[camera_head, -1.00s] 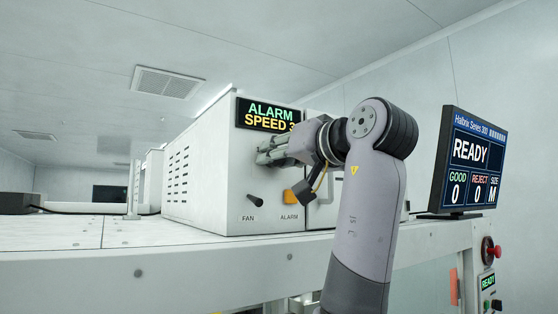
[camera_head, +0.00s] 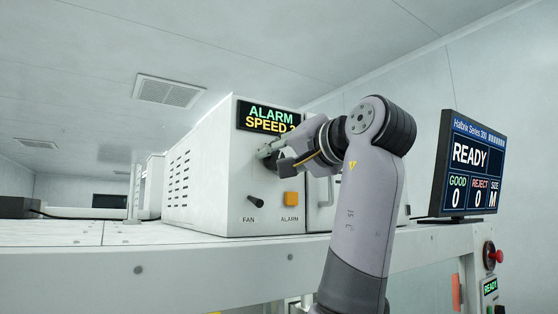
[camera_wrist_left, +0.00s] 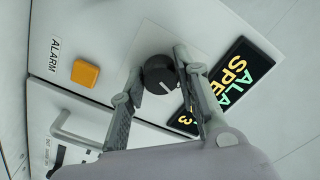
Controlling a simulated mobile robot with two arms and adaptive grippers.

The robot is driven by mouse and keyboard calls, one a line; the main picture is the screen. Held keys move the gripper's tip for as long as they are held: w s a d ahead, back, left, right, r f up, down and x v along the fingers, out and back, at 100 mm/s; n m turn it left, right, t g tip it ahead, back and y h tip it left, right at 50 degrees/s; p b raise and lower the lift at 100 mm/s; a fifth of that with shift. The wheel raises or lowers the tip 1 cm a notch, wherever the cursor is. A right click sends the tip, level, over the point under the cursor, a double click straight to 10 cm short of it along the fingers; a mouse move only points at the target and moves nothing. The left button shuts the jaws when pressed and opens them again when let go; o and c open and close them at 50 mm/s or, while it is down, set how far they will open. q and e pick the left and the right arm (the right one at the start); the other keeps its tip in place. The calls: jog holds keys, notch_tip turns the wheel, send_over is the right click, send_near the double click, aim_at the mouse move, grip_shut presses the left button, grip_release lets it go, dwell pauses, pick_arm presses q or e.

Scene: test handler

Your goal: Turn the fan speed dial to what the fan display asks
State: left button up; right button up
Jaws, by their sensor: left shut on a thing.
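The fan display (camera_head: 268,117) on the white cabinet's front reads ALARM over SPEED; the number after it is partly covered by my left gripper in the head view. In the left wrist view the display (camera_wrist_left: 238,72) shows a 3 beyond a finger. The black dial (camera_wrist_left: 158,72) has a short white mark pointing toward the bottom of the wrist picture. My left gripper (camera_head: 265,152) is at the panel just below the display. In the wrist view its fingers (camera_wrist_left: 158,68) are shut on the dial, one on each side. My right gripper is out of view.
Below the dial sit an orange ALARM button (camera_head: 291,198) and a black FAN switch (camera_head: 255,201). A handle (camera_head: 325,192) stands to the right of them. A monitor (camera_head: 473,165) reading READY stands further right, above a red button (camera_head: 492,255).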

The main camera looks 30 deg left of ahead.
pick_arm(q)
jog(key=o, duration=1.2)
jog(key=shift+d, duration=0.1)
jog(key=shift+c, duration=0.2)
jog(key=v, duration=1.2)
